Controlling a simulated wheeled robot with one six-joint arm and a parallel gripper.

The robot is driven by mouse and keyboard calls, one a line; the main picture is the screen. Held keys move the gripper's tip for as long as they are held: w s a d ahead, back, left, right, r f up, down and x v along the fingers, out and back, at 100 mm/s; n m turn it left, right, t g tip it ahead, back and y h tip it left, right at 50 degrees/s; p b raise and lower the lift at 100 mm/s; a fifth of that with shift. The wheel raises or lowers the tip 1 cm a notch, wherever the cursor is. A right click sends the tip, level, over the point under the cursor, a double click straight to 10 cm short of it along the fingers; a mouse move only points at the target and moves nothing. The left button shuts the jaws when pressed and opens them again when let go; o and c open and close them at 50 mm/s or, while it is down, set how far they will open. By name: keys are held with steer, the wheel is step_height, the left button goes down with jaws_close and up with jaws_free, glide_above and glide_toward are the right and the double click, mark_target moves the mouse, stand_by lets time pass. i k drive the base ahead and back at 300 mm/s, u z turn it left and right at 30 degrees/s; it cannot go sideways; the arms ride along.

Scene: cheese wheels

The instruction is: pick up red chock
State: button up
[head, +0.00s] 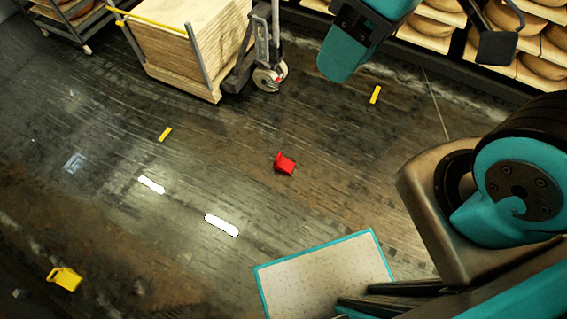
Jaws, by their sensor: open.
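The red chock (284,163) lies alone on the dark floor, near the middle of the head view. Nothing covers it. My gripper (418,62) shows only in part at the top edge of the head view, up and to the right of the chock. It looks open, with a teal part on the left and a dark part on the right. I see nothing held between them. The rest of the gripper is cut off by the frame edge.
A wooden crate load (190,45) with a wheeled jack stands at the upper left. Cheese shelves (430,42) line the upper right. Small yellow pieces (165,134) and a yellow chock-like object (65,279) lie on the floor. Floor around the red chock is clear.

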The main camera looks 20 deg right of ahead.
mark_target(282, 164)
steer(key=u, duration=1.45)
steer(key=i, duration=1.3)
steer(key=z, duration=1.8)
